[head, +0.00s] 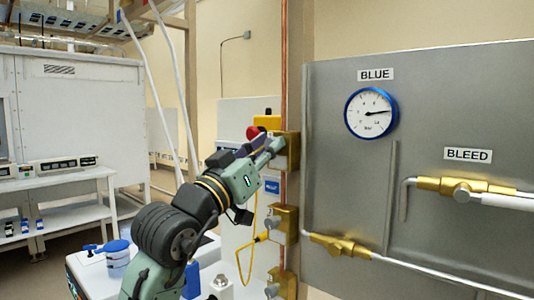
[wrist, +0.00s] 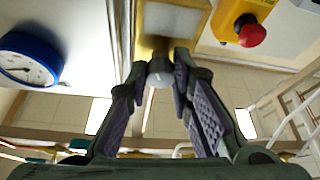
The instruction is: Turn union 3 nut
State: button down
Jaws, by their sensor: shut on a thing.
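In the head view my gripper (head: 274,147) reaches up to the top brass fitting (head: 291,152) on the vertical copper pipe and hides part of it. In the wrist view the fingertips of my gripper (wrist: 161,70) are closed on a rounded, pale metal nut (wrist: 159,66) that sticks out from the brass fitting (wrist: 152,45). One finger is on each side of it. No label shows which union number this is.
Two more brass fittings (head: 285,221) sit lower on the pipe line. A red stop button (head: 253,132) on a yellow box is close behind the gripper. A steel panel (head: 430,100) with a blue gauge (head: 371,113) stands right. A yellow cord (head: 240,262) hangs below.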

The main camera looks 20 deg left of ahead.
jog(key=shift+a+m+g+h+b, duration=0.1)
jog(key=shift+m+g+h+b, duration=0.25)
jog(key=shift+m+h+b, duration=1)
jog(key=shift+a+m+g+h+b, duration=0.15)
jog(key=shift+m+g+h, duration=0.25)
jog(key=shift+m, duration=1.85)
jog(key=shift+d, duration=0.1)
jog(key=c, duration=1.4)
grip_release()
jog(key=v, duration=1.2)
